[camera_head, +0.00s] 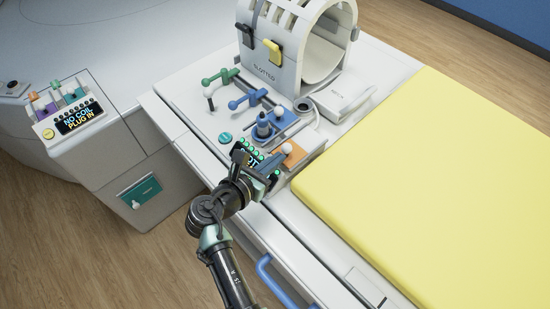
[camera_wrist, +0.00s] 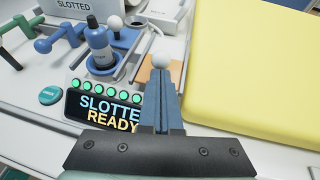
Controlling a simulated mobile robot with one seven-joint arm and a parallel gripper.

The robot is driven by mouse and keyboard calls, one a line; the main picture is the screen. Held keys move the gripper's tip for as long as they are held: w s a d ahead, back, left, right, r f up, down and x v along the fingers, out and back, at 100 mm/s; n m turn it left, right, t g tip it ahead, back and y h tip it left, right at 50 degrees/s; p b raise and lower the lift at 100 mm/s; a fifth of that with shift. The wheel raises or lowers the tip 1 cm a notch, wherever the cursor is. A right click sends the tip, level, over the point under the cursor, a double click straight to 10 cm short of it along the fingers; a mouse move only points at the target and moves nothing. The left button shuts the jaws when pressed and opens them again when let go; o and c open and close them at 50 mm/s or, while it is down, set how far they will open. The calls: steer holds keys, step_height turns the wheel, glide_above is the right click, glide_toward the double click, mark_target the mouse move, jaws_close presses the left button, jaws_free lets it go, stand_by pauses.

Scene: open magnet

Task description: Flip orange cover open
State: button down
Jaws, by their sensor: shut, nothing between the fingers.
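The orange cover (camera_head: 297,153) is a flat panel on the white console, right of the small display. It also shows in the wrist view (camera_wrist: 179,72), where it lies flat and looks closed. A white ball knob (camera_wrist: 161,60) stands at the cover, just beyond my fingertips; it also shows in the head view (camera_head: 287,148). My gripper (camera_wrist: 161,78) is shut and empty, its blue fingers together over the cover and hiding part of it. In the head view my gripper (camera_head: 281,158) reaches over the console from the front. Contact with the knob cannot be told.
A display (camera_wrist: 108,112) reads "SLOTTED READY" left of my fingers. A blue bottle (camera_wrist: 99,42) stands behind it, and green and blue levers (camera_head: 222,76) stand farther back. The slotted coil (camera_head: 303,50) is at the back. A yellow pad (camera_head: 430,170) lies to the right.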

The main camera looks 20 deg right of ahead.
mark_target(297, 152)
steer(key=w+d, duration=0.1)
steer(key=d, duration=0.3)
steer(key=w+d, duration=0.1)
steer(key=d, duration=0.2)
steer(key=shift+w+p, duration=0.3)
steer(key=shift+p, duration=0.1)
steer(key=shift+r, duration=0.1)
